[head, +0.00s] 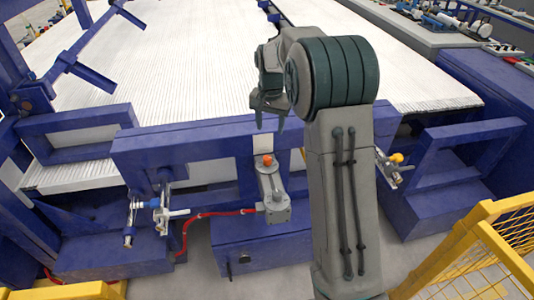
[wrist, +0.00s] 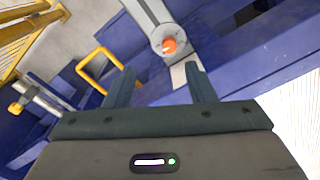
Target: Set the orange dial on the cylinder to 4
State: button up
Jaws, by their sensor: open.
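The orange dial (head: 267,160) sits on the top end of the grey cylinder (head: 271,188), which is mounted on the blue frame. In the wrist view the orange dial (wrist: 169,45) shows beyond the fingertips, with the grey cylinder (wrist: 150,18) running up and left from it. The dial's numbers are too small to read. My gripper (head: 269,122) is open and empty, above the dial in the head view. In the wrist view my gripper (wrist: 160,72) has its two fingers spread apart, with the dial beyond the gap and not touched.
A red hose (head: 205,214) runs left from the cylinder's lower end. A white plate (head: 262,144) stands on the blue beam (head: 190,150) just behind the dial. A yellow fence (head: 490,245) stands at the lower right. The white slatted bed (head: 200,60) lies behind.

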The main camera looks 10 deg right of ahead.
jog(key=m, duration=0.1)
send_near(267, 157)
notch_tip(267, 157, down, 9)
jog(key=shift+f+p, duration=0.25)
jog(key=shift+p, duration=0.9)
jog(key=c, duration=1)
